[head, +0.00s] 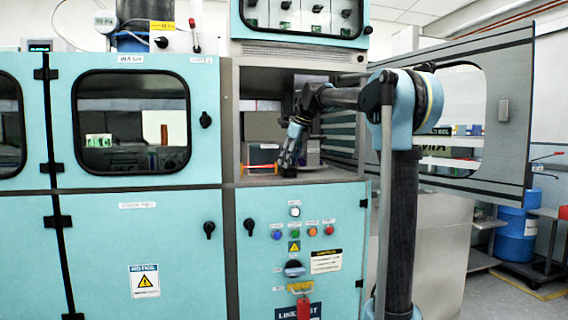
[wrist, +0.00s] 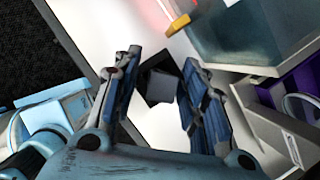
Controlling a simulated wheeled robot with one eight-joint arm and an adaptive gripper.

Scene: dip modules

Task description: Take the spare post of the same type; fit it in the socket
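My gripper (head: 288,160) points down inside the open compartment of the teal machine, close above its floor. In the wrist view its two dark blue fingers stand apart (wrist: 161,62). A small dark block with a grey square face (wrist: 160,87) shows between them, with pale floor around it. I cannot tell whether it is a post or a socket, and I see no clear grip on it. No other post or socket can be made out in the head view, where the arm and gripper cover part of the compartment.
A grey box with orange edges (head: 262,155) stands left of the gripper. In the wrist view a clear-walled bin (wrist: 245,40) and a grey holder with purple inside (wrist: 278,110) lie to the right. The compartment's door (head: 515,110) is swung open to the right.

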